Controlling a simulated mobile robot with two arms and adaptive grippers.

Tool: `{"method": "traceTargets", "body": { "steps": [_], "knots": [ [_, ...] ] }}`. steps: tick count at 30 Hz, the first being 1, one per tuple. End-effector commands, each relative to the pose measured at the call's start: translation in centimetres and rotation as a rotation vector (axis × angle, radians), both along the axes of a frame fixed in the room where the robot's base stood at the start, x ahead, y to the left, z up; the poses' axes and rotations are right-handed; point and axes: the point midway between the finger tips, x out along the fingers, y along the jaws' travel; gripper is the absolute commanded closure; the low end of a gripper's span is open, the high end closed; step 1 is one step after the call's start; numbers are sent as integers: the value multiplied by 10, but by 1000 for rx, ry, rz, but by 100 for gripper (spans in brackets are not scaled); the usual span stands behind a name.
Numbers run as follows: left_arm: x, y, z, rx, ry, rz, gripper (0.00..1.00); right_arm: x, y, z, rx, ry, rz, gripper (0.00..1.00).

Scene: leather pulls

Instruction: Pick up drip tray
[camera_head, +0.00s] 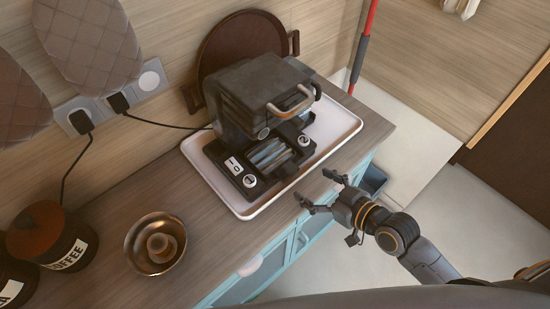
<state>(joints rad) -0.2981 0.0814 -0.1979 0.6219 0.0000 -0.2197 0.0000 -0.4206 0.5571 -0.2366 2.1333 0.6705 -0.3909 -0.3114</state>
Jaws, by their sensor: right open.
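A dark appliance (262,90) with a metal handle stands on a white tray (240,208) with a raised rim, on the wooden counter. A slatted metal piece (270,153), which looks like the drip tray, sits low in the appliance's front, between two black parts with round white dials. My right gripper (314,188) is open and empty, with its fingers pointing toward the appliance. It appears just off the counter's front edge, to the right of the white tray and apart from the slatted piece. My left gripper is not in view.
A copper-coloured bowl (140,263) and a coffee canister (52,240) stand on the counter (198,240) at the left. A round brown board (225,42) leans behind the appliance. A black cord (165,123) runs to the wall sockets. Blue cabinets (235,291) lie below the counter edge.

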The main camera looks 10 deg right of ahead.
Motion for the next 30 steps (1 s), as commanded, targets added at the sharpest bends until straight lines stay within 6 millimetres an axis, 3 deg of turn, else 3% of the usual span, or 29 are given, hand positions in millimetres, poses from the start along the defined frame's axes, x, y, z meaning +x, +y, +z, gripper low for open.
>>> {"method": "traceTargets", "body": {
  "steps": [18, 26, 30],
  "knots": [
    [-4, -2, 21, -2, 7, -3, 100, 46, 40, -23, 0, 0, 1, 17],
    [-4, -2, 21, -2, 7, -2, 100, 48, 41, -26, -2, 1, 2, 17],
    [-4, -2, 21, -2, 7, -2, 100, 48, 41, -25, -2, 0, 2, 44]
  ]
}}
